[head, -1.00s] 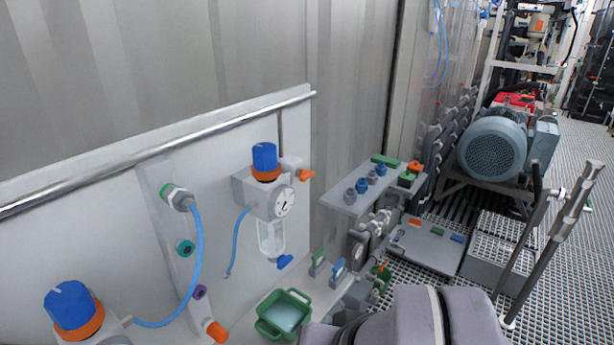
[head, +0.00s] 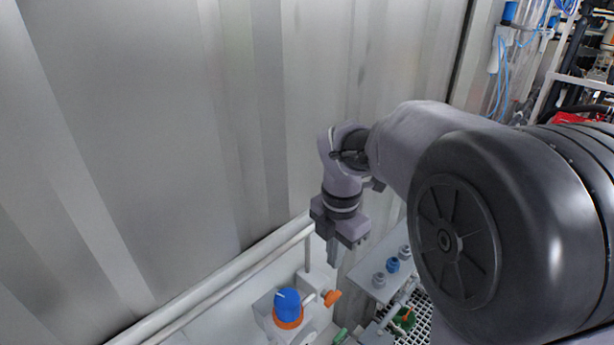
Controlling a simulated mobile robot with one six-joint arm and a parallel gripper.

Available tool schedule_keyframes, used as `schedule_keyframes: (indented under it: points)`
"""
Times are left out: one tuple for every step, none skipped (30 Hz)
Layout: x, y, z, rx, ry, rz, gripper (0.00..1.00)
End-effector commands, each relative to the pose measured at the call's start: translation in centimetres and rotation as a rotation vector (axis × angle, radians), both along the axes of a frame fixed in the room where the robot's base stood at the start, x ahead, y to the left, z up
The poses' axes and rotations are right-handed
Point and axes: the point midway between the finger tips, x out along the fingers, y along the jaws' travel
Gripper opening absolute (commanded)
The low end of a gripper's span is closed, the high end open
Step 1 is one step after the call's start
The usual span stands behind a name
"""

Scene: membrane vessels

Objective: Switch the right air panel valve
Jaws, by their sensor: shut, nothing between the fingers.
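The air panel (head: 238,316) shows only in its upper right part, at the bottom of the head view. On it is a regulator with a blue knob and orange collar (head: 288,306). An orange valve handle (head: 332,298) sticks out just right of the knob, at the panel's right side. My gripper (head: 332,256) points down with its fingers shut and empty. In the picture it is above the orange handle, apart from it. The gauge and the lower part of the regulator are out of view.
A metal rail (head: 225,280) runs along the panel's top, before a corrugated wall (head: 150,130). A grey shelf with blue and grey fittings (head: 392,265) stands right of the gripper. My arm covers much of the right side.

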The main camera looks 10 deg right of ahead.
Motion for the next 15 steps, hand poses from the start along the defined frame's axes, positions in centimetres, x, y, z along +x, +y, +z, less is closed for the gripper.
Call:
schedule_keyframes:
  points:
    - [0.4,-0.1,0.4,-0.005,0.013,0.053,0.00]
    - [0.5,-0.1,0.2,-0.007,0.017,0.080,0.00]
    - [0.6,-0.2,-0.2,-0.008,0.019,0.100,0.00]
    - [0.6,-0.2,-0.6,-0.009,0.022,0.106,0.00]
    - [0.6,-0.2,-1.1,-0.009,0.021,0.108,0.00]
    - [0.6,-0.2,-1.8,-0.008,0.022,0.107,0.00]
    - [0.5,-0.2,-2.4,-0.008,0.022,0.107,0.00]
    - [0.5,-0.2,-3.1,-0.008,0.023,0.107,0.00]
    - [0.5,-0.2,-3.9,-0.009,0.022,0.106,0.00]
    - [0.5,-0.2,-4.6,-0.008,0.023,0.105,0.00]
    - [0.5,-0.1,-5.3,-0.007,0.023,0.105,0.00]
    - [0.5,-0.1,-6.2,-0.008,0.022,0.105,0.00]
    - [0.5,-0.2,-6.8,-0.008,0.022,0.105,0.00]
    - [0.5,-0.2,-7.5,-0.008,0.023,0.104,0.00]
    - [0.5,-0.2,-8.4,-0.008,0.022,0.104,0.00]
